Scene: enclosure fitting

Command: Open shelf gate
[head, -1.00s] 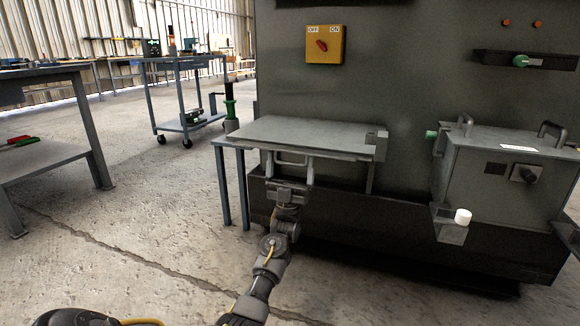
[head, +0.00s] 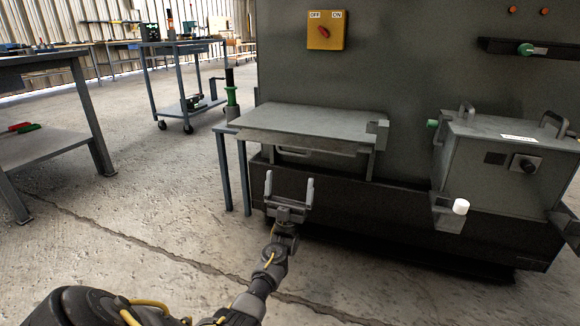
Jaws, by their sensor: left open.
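The shelf gate appears to be the flat grey panel (head: 310,122) on the front of the dark cabinet, lying level like a tabletop. A bar handle (head: 293,153) shows under its front edge. My left gripper (head: 289,183) is open and empty, its two fingers pointing up, below and in front of the handle and apart from it. My right gripper is not in view.
A green-and-black post (head: 231,95) stands at the panel's left corner. A grey box (head: 505,165) with handles and a white knob (head: 461,206) are to the right. A yellow OFF/ON switch (head: 326,30) is above. The floor at front left is clear.

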